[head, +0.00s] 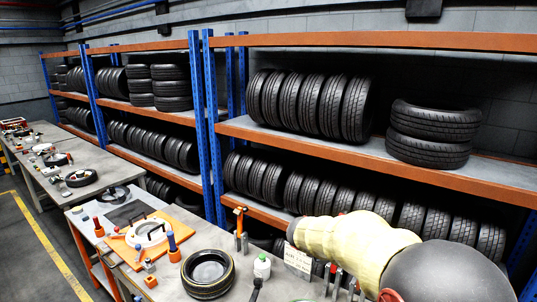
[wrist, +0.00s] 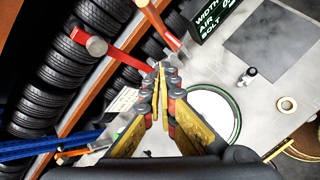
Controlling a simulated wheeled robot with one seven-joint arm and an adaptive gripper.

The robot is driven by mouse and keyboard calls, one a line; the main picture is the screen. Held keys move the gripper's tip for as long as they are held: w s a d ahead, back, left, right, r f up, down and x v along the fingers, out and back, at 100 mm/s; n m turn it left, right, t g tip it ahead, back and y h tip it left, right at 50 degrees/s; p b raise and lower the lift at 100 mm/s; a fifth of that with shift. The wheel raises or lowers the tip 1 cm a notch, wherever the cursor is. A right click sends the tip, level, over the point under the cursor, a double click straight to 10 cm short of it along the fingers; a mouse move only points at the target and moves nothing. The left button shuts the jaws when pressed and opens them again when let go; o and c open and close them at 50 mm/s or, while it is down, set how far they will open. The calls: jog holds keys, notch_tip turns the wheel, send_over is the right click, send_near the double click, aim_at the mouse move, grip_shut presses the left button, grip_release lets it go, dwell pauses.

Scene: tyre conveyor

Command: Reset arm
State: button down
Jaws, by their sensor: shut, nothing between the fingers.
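My gripper (wrist: 161,70) shows in the wrist view with its yellow and grey fingers shut at the tips and nothing between them. It hangs above the grey workbench (wrist: 290,70). A round thing with a green rim and white inside (wrist: 212,108) lies on the bench, partly hidden behind the right finger. In the head view my arm, with a cream sleeve, crosses the lower right in front of the tyre shelves. My gripper cannot be made out there.
A tyre (head: 208,273) and a white bottle (head: 262,267) stand on the near bench. An orange board (head: 150,236) with a white round part lies to their left. Blue and orange racks hold rows of tyres (head: 311,104) behind. A red-handled hammer (wrist: 96,46) shows beside the fingers.

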jog(key=s+a+f+m+y+b, duration=0.1)
jog(key=s+f+m+b, duration=0.4)
jog(key=s, duration=0.8)
jog(key=s+a+f+m+y+b, duration=0.2)
jog(key=s+f+m+b, duration=0.3)
jog(key=s+b, duration=0.6)
jog(key=s+a+f+m+y+b, duration=0.1)
jog(key=s+f+m+y+b, duration=0.2)
jog(key=s, duration=1.2)
notch_tip(320, 180, down, 3)
jog(key=m+b, duration=0.5)
jog(key=m, duration=0.1)
jog(key=shift+a+r, duration=0.15)
jog(key=shift+r, duration=0.05)
